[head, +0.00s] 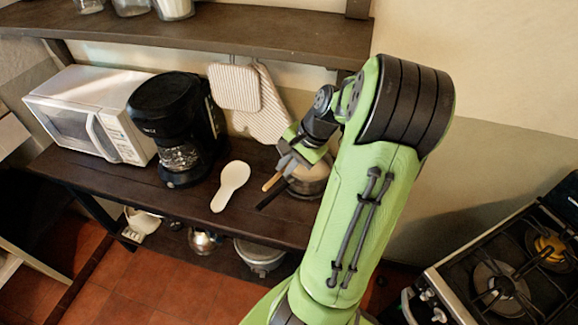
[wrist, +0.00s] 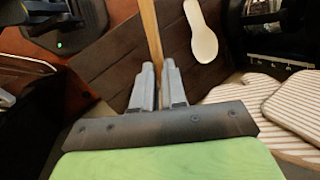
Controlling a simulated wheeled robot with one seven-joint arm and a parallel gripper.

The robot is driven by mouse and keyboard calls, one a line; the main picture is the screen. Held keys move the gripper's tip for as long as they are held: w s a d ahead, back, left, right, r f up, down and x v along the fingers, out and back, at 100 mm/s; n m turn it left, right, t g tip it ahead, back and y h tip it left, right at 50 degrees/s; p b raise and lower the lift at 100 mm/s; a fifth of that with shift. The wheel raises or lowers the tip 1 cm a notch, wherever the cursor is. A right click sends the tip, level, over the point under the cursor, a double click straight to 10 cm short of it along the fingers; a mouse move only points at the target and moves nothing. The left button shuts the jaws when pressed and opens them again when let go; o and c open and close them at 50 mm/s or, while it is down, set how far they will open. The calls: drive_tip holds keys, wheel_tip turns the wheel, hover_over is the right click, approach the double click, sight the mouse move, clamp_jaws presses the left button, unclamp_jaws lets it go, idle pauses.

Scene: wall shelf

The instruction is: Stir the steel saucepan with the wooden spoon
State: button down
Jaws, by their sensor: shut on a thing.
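The wooden spoon (head: 272,181) shows only as a light brown handle end jutting from my gripper (head: 287,160). In the wrist view my gripper (wrist: 158,82) is shut on the handle of the wooden spoon (wrist: 149,30), which runs up and out of the frame. The spoon's bowl end is hidden in both views. The steel saucepan (head: 309,184) sits on the dark shelf just right of and below my gripper, with its black handle (head: 272,194) pointing left and forward. My arm covers much of the pan, so I cannot tell whether the spoon is inside it.
A white spoon rest (head: 231,184) lies left of the pan on the shelf (head: 190,205). A black coffee maker (head: 170,120) and white microwave (head: 85,112) stand farther left. Striped oven mitts (head: 262,110) hang behind. An upper shelf (head: 200,35) runs above. A stove (head: 500,265) stands at right.

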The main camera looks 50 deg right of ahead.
drive_tip(key=a+f+n+g+h+b, duration=0.1)
drive_tip(key=b, duration=0.2)
drive_tip(key=s+a+f+n+g+h+b, duration=0.1)
drive_tip(key=f+n+b, duration=0.1)
drive_tip(key=b, duration=0.2)
drive_tip(key=shift+a+g+b, duration=0.2)
drive_tip(key=shift+g+b, duration=0.1)
drive_tip(key=shift+g, duration=0.1)
